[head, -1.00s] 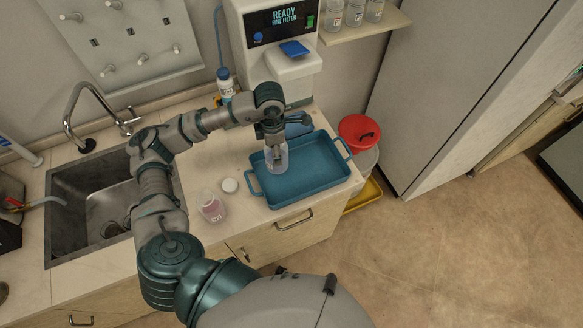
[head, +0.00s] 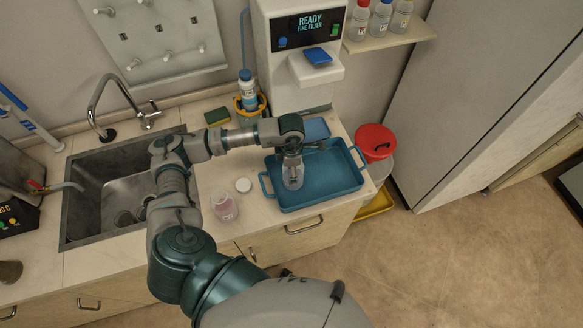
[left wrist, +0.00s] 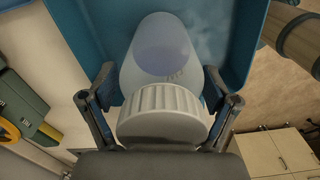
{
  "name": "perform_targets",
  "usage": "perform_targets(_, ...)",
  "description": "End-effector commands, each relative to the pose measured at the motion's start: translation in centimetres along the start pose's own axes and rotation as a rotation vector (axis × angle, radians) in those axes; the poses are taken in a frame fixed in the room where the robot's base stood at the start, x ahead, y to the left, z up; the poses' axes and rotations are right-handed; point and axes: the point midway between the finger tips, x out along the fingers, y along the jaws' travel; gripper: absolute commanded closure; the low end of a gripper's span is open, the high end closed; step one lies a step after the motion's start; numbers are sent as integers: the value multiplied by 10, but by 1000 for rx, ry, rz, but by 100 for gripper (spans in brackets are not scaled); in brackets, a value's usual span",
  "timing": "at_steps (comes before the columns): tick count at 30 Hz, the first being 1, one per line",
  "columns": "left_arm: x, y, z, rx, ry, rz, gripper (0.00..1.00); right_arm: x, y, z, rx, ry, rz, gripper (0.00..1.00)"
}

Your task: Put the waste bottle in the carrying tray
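The waste bottle, translucent with a ribbed white cap, is inside the blue carrying tray (head: 330,193), toward its left side. I take this bottle (head: 293,180) to be upright; whether its base touches the tray floor is hard to tell. In the left wrist view the bottle (left wrist: 163,55) sits between the fingers, cap toward the palm. My left gripper (left wrist: 160,88) has its fingertips against both sides of the bottle just beyond the cap. The left gripper (head: 292,160) also shows above the tray in the head view. My right gripper is not in view.
A pinkish open container (head: 224,207) and a loose white cap (head: 243,185) stand left of the tray. The sink (head: 112,190) is further left.

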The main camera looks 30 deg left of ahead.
Motion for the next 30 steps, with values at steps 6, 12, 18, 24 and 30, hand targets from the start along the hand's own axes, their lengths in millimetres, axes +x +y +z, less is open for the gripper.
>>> perform_targets(6,-1,-2,3,1,2,1,2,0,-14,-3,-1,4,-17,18)
perform_targets(12,-6,-2,3,1,1,3,2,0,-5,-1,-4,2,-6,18)
perform_targets(18,-39,0,1,1,-4,4,2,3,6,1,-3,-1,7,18)
perform_targets(24,-84,1,1,1,-3,2,2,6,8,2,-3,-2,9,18)
perform_targets(30,-114,0,1,2,-1,1,2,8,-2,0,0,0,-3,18)
